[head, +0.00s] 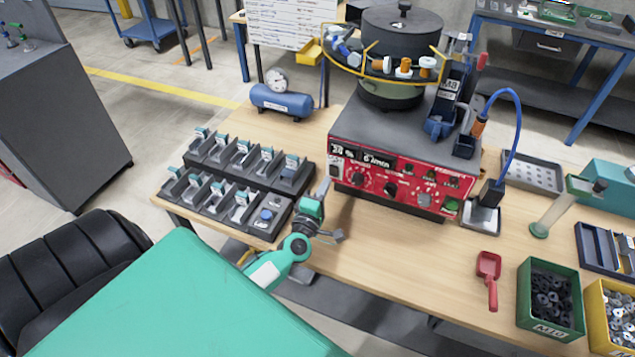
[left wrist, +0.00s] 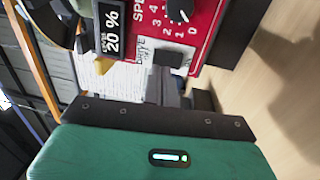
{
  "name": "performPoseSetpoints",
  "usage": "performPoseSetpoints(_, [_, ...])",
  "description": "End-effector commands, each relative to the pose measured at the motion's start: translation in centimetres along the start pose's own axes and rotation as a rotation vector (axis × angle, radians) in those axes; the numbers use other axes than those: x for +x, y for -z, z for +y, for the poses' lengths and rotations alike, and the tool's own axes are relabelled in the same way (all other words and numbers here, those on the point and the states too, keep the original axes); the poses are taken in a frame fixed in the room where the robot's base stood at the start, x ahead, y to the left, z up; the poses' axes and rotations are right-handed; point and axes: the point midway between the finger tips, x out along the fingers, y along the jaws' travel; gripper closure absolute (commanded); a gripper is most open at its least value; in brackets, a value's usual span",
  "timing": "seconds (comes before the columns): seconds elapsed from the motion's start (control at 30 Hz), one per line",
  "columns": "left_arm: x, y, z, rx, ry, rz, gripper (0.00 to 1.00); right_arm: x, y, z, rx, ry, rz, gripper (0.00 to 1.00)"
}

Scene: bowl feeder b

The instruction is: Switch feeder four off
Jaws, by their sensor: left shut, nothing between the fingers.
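The bowl feeder has a red control panel (head: 405,188) with two displays, knobs and a green button, on the front of a grey base. In the left wrist view the panel (left wrist: 208,25) appears sideways, with a "20 %" display, a speed knob and a dark switch (left wrist: 168,58) beside a small white label. My left gripper (head: 324,187) is shut and empty, just in front of the panel's lower left corner. Its fingers (left wrist: 198,98) are close below the switch in the left wrist view; contact cannot be told. My right gripper is not in view.
Two dark racks (head: 255,160) with several small holders stand left of the feeder. A blue compressor (head: 281,101) is behind them. A red scoop (head: 488,270), a green bin (head: 550,298) and a yellow bin (head: 606,318) sit on the right. The table's front centre is clear.

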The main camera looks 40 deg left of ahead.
Motion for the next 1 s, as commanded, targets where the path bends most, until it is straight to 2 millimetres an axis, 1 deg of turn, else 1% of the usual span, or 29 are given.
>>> performPoseSetpoints(0.03, [0.8,0.0,0.2,0.002,-0.002,-0.001,1.00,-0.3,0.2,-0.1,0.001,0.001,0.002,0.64])
performPoseSetpoints(0.1, [1.7,0.0,0.2,0.002,-0.002,-0.001,1.00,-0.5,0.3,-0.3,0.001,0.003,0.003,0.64])
performPoseSetpoints(0.3, [3.0,0.0,0.0,0.000,0.000,0.000,1.00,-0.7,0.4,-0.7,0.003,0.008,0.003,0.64])
performPoseSetpoints(0.7, [3.2,0.0,0.0,0.000,0.000,0.000,1.00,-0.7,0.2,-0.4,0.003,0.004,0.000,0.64])
performPoseSetpoints(0.83, [4.0,0.0,0.6,0.000,0.001,0.000,1.00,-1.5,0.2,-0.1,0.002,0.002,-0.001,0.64])
performPoseSetpoints(0.9, [3.9,0.0,0.3,0.001,0.001,0.000,1.00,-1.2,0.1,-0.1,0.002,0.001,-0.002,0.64])
performPoseSetpoints(1.0, [3.9,0.0,0.3,0.001,-0.001,0.000,1.00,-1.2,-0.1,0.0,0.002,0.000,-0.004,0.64])
